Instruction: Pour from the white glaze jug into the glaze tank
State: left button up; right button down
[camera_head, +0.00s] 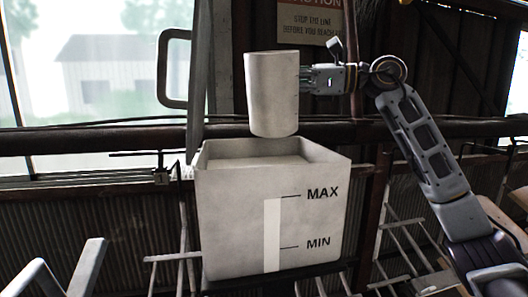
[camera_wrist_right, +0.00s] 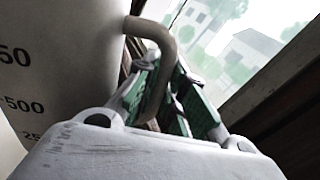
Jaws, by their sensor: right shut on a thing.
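The white glaze jug (camera_head: 272,95) hangs in the air above the glaze tank, close to upright. My right gripper (camera_head: 309,79) is on its right side, shut on the jug's handle. In the right wrist view the handle (camera_wrist_right: 160,60) passes between the green-padded fingers (camera_wrist_right: 160,95), and the jug's wall (camera_wrist_right: 60,60) shows printed volume marks. The glaze tank (camera_head: 235,225) is a pale open box with MAX and MIN marks and a white level strip on its front. A pale surface shows inside it below the rim. My left gripper is out of view.
A grey upright panel with a loop handle (camera_head: 163,70) stands at the tank's left rear. A dark horizontal rail (camera_head: 100,138) runs behind the tank. A warning sign (camera_head: 310,20) hangs behind the jug. Metal rods and racks stand on both sides of the tank.

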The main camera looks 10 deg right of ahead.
jog(key=shift+s+a+f+m+b, duration=0.1)
jog(key=shift+s+f+m+b, duration=0.2)
jog(key=shift+f+m, duration=0.45)
jog(key=shift+s+a+f+m+b, duration=0.15)
jog(key=shift+f+m+b, duration=0.25)
jog(key=shift+f+m, duration=0.3)
jog(key=shift+d, duration=0.1)
jog(key=shift+r, duration=0.15)
jog(key=shift+r+p, duration=1.4)
jog(key=shift+r, duration=0.05)
